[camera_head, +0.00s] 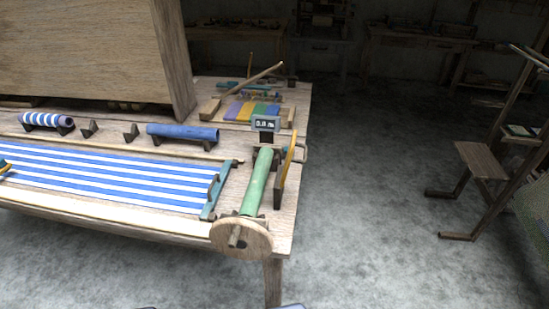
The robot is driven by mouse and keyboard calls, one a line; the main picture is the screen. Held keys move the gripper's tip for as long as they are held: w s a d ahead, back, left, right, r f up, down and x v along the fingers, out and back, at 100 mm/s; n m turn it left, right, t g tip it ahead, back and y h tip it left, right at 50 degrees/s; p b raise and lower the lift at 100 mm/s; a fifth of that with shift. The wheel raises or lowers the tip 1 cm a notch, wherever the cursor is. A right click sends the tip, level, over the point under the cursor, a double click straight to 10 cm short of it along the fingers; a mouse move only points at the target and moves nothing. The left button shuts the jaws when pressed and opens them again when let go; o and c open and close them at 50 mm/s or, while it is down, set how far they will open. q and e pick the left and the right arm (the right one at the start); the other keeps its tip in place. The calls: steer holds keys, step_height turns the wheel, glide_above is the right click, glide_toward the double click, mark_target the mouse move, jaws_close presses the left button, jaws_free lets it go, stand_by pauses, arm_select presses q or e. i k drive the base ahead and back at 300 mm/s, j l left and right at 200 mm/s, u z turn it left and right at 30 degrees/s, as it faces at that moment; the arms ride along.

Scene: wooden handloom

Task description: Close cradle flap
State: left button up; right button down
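A green cloth roll (257,182) lies at the right end of the wooden table, with a round wooden disc (241,239) at its near end. A narrow upright panel with a yellow edge (284,178) stands along the roll's right side; it looks like the cradle flap, tilted up and apart from the top of the roll. The cradle under the roll is mostly hidden. Neither of my grippers can be made out; only small unclear bits show at the bottom edge.
A small display (265,124) stands behind the roll. Striped cloth (110,178) is stretched to the left, with a blue roll (182,133) behind it. A large wooden panel (85,50) rises at back left. The floor right of the table is clear up to a wooden stand (480,160).

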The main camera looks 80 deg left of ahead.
mark_target(289, 159)
steer(key=i+j+u, duration=0.15)
steer(key=i+u, duration=0.15)
steer(key=u, duration=0.15)
steer(key=i+u, duration=0.3)
steer(key=u, duration=0.15)
steer(key=i+u, duration=0.3)
steer(key=u, duration=0.15)
steer(key=i+u, duration=0.1)
steer(key=u, duration=1.8)
steer(key=k+j+u, duration=0.15)
steer(key=k+j, duration=0.2)
steer(key=j, duration=0.1)
